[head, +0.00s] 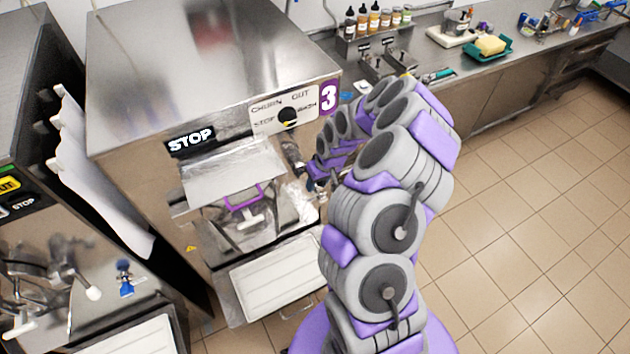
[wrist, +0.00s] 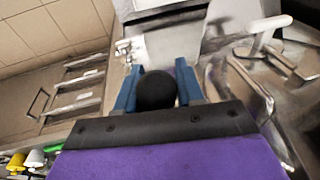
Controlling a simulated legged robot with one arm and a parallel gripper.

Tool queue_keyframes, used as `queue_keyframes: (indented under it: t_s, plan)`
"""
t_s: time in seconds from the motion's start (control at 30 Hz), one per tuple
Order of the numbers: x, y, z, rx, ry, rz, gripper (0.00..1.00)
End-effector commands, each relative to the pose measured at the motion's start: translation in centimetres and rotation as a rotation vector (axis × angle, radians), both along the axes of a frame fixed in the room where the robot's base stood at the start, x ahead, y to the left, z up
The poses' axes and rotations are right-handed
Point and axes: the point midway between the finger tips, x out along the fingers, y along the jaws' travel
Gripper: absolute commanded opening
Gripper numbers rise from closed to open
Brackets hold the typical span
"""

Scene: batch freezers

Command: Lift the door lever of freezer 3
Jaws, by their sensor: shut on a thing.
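Freezer 3 (head: 215,65) is a steel cabinet at the left of the head view, with a purple 3 label (head: 328,96) at its front right corner. In the wrist view a round black knob (wrist: 156,91), which looks like the end of the door lever, sits between the two blue fingers of my gripper (wrist: 156,76). The gripper is shut on it. In the head view my arm reaches to the freezer's front right side, below the control panel (head: 285,111). The arm partly hides the lever there, so its angle is hard to tell.
Below the STOP sign (head: 191,140) are a clear shield, a purple-edged part (head: 243,198) and a white handle (head: 250,217). A white drip tray (head: 278,275) juts out low. Another machine stands left. A counter (head: 470,75) with bottles runs behind. Tiled floor at right is free.

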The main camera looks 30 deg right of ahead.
Motion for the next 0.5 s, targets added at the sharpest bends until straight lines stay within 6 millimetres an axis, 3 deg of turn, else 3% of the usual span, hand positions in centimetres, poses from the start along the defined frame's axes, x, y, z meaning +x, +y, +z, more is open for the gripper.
queue_keyframes:
  t_s: [0.5]
  plan:
    - [0.4, 0.0, 1.6, -0.010, 0.230, 0.000, 0.00]
